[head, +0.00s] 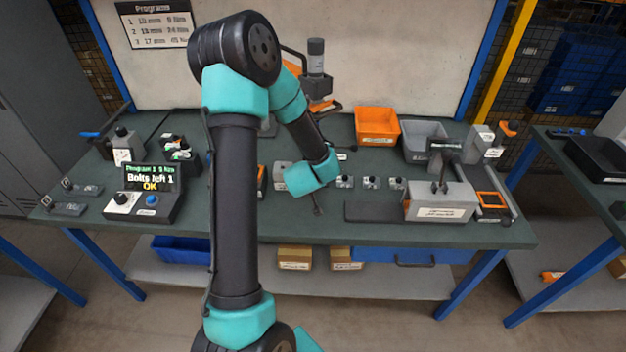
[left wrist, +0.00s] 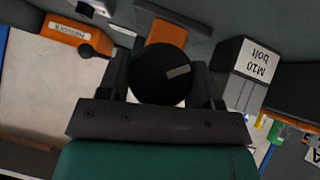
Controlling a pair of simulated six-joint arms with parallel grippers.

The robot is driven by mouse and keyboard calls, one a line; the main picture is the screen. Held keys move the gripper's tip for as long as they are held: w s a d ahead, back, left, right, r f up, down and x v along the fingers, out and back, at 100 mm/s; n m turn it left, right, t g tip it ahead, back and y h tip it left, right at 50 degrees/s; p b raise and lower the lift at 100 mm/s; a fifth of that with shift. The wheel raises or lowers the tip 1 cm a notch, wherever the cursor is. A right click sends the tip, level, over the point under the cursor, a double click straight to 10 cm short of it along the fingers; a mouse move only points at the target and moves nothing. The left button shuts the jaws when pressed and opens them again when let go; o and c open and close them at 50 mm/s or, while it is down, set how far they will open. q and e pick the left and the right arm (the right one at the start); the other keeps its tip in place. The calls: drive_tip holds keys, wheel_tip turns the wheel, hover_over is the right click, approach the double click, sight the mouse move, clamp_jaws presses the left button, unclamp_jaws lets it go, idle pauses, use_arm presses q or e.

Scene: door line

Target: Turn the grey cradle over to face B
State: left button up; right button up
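The grey cradle appears to be the labelled grey block (head: 440,203) at the right end of the bench in the head view. A black T-shaped part stands on it. The writing is too small to read, so I cannot tell which face is up. My left arm reaches over the bench middle, well left of the block. Its gripper is hidden behind the wrist in the head view. In the left wrist view, my left gripper (left wrist: 163,85) has its fingers on either side of a round black thing (left wrist: 158,72); whether they grip it is unclear. My right gripper is not seen.
An orange bin (head: 377,125) and a grey bin (head: 423,140) stand behind the block. A dark pad (head: 372,212) lies left of it, and an orange-framed part (head: 492,203) right of it. A display box (head: 148,190) reads "Bolts left 1 OK". An M10 bolt box (left wrist: 245,72) is near my left gripper.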

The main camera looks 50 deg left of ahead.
use_arm(q)
drive_tip(key=c, duration=0.4)
drive_tip(key=shift+o, duration=0.2)
drive_tip(key=shift+n+t+h, duration=0.3)
drive_tip(key=shift+h, duration=0.1)
drive_tip(key=n+t+h, duration=0.1)
drive_tip(key=t, duration=0.1)
drive_tip(key=shift+s+f+n+t+h, duration=0.1)
drive_tip(key=shift+s+n+t+h, duration=0.05)
drive_tip(key=shift+n+t+h, duration=0.2)
drive_tip(key=shift+a+n+t+h, duration=0.1)
drive_tip(key=shift+n+t+h, duration=1.05)
drive_tip(key=shift+t, duration=0.4)
drive_tip(key=o, duration=0.9)
